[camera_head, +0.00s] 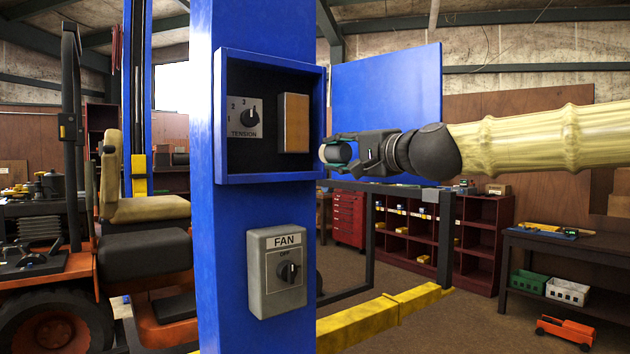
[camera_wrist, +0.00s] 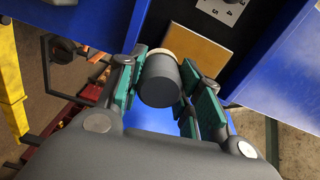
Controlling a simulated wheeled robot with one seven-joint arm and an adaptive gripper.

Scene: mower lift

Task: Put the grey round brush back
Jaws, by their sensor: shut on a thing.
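My gripper (camera_head: 340,152) is shut on the grey round brush (camera_head: 336,153), just right of the open blue box (camera_head: 270,178) on the post. In the wrist view the brush (camera_wrist: 160,82) is a dark grey cylinder with a pale tan rim at its far end. It sits between the green-padded fingers of my gripper (camera_wrist: 160,95). Inside the box are a tension dial (camera_head: 248,117) and a tan rectangular pad in a grey frame (camera_head: 293,123). The tan pad (camera_wrist: 197,55) lies beyond the brush in the wrist view. Whether the brush touches anything besides the fingers I cannot tell.
The box's blue door (camera_head: 388,105) stands open behind my gripper. A grey fan switch (camera_head: 277,272) is on the post below the box. A yellow lift arm (camera_head: 385,318) runs low to the right. A mower (camera_head: 140,245) stands left; a workbench (camera_head: 570,250) is far right.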

